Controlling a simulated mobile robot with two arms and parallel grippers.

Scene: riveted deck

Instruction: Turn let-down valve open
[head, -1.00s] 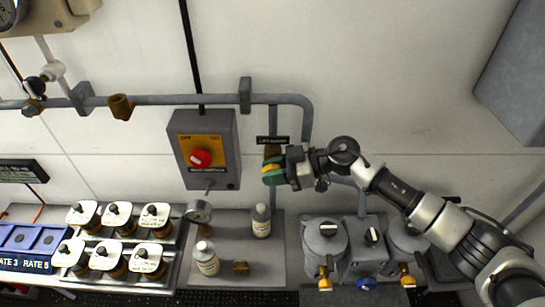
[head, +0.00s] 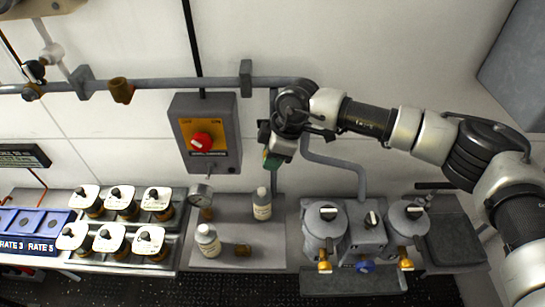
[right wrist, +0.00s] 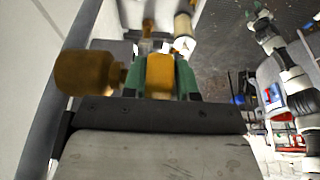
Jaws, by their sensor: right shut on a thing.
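The let-down valve is at the wall pipe right of the grey switch box. In the head view my wrist and gripper mostly hide it. In the right wrist view a yellow-brown handle (right wrist: 160,75) sits between the green fingers, with a brass body (right wrist: 85,73) to its left. My right gripper (head: 271,162) is shut on the handle and points downward; it also shows in the right wrist view (right wrist: 160,82). My left gripper (right wrist: 260,14) seems to show small at the top right of the right wrist view; its jaws are too small to read.
The switch box (head: 222,160) with a red knob (head: 201,142) is just left of my gripper. Below stand a gauge (head: 200,195), two white bottles (head: 262,204) (head: 208,241) and grey lidded pots (head: 325,235).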

